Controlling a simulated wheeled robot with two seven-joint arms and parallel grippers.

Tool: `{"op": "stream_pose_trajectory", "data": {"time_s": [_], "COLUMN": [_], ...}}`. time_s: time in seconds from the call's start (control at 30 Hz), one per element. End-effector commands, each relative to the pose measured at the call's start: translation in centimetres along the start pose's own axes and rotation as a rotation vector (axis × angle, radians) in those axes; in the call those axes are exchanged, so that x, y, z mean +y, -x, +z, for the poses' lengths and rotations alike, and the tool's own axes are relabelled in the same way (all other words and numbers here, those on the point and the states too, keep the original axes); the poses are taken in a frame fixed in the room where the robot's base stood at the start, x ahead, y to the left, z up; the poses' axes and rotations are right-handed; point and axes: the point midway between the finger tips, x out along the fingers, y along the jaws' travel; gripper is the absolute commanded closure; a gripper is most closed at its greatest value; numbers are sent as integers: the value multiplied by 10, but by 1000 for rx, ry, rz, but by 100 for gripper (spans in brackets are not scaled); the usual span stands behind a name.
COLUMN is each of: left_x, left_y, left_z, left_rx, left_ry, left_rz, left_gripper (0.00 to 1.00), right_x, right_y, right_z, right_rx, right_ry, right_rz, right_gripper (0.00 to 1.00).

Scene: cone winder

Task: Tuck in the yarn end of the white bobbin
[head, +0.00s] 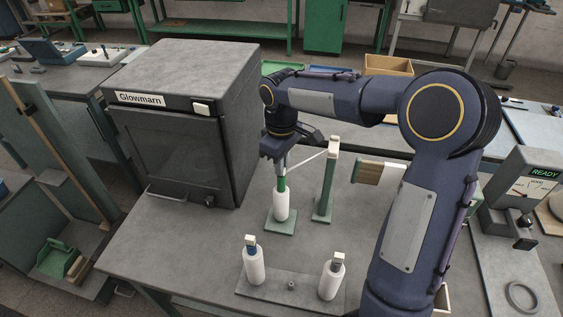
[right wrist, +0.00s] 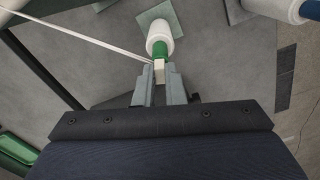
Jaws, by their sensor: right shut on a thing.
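A white bobbin (head: 281,206) with a green neck stands upright on a small green base plate (head: 281,226); it also shows in the right wrist view (right wrist: 160,24). My right gripper (head: 281,166) is above its neck, pointing down. In the right wrist view, its fingers (right wrist: 159,82) are shut on a small pale block, the yarn end (right wrist: 159,70), right at the green neck. A white yarn strand (right wrist: 85,38) runs from there to the top of a green post (head: 326,185). Whether the block touches the neck is unclear. My left gripper is not in view.
Two more white bobbins, one with a blue neck (head: 253,265) and one with a grey neck (head: 332,279), stand on a grey plate (head: 290,298) in front. A dark "Glowmarn" cabinet (head: 175,150) stands left. A "READY" gauge box (head: 532,190) is right. Table front left is clear.

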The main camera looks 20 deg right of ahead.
Motion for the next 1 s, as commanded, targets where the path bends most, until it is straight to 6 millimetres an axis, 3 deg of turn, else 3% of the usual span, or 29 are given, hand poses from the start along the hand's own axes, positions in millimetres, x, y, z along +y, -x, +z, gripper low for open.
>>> {"op": "stream_pose_trajectory", "data": {"time_s": [0.87, 0.9, 1.0], "left_x": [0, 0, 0], "left_y": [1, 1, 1], "left_z": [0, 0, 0], "left_rx": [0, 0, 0], "left_ry": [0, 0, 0], "left_rz": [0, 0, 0], "left_gripper": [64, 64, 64], "right_x": [0, 0, 0], "right_y": [-3, -3, -3], "right_z": [0, 0, 0], "right_rx": [0, 0, 0], "right_ry": [0, 0, 0], "right_rz": [0, 0, 0], "right_gripper": [100, 85, 72]}}
